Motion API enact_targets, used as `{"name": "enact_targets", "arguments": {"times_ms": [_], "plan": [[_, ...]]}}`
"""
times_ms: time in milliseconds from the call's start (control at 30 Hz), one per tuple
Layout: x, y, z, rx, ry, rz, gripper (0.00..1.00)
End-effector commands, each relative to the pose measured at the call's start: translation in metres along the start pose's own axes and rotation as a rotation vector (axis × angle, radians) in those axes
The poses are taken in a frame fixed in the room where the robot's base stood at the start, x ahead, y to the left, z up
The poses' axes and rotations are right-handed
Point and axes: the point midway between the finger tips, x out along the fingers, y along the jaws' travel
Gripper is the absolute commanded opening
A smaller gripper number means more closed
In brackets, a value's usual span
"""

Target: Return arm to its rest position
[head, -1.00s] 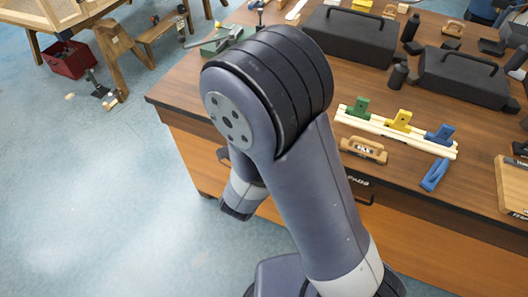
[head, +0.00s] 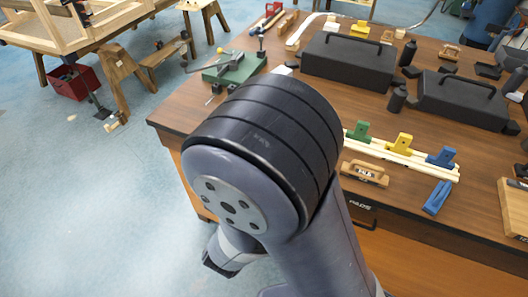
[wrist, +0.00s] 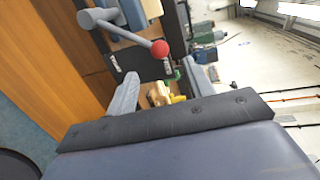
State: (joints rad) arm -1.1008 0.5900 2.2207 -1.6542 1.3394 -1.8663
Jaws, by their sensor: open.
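My arm fills the middle of the head view, with its large dark-ringed joint in front of the workbench's left part. My gripper shows in the wrist view (wrist: 162,80), with its two grey fingers standing apart and nothing visible held between them. In the head view I cannot make out the gripper's fingers; they are hidden or out of frame. A grey lever with a red knob (wrist: 160,48) appears beyond the fingers in the wrist view.
The wooden workbench (head: 405,209) holds black cases (head: 348,62), a green tool (head: 236,67), and pale strips with green, yellow and blue clamps (head: 400,143). A wooden block (head: 364,173) lies near its front edge. Blue floor (head: 80,220) is clear at left.

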Motion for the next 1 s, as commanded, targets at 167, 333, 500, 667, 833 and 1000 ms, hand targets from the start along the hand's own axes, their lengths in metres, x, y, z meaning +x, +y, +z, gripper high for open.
{"name": "enact_targets", "arguments": {"times_ms": [167,333,500,667,833,1000], "plan": [[0.0,0.0,0.0,0.0,0.0,0.0,0.5],[0.005,0.0,0.0,0.0,0.002,-0.001,0.5],[0.022,-0.001,-0.001,0.001,0.006,0.0,0.5],[0.042,-0.001,-0.002,-0.001,0.007,0.0,0.5],[0.065,-0.001,-0.002,0.0,0.008,0.001,0.5],[0.086,-0.001,-0.003,-0.001,0.008,0.001,0.5]]}}
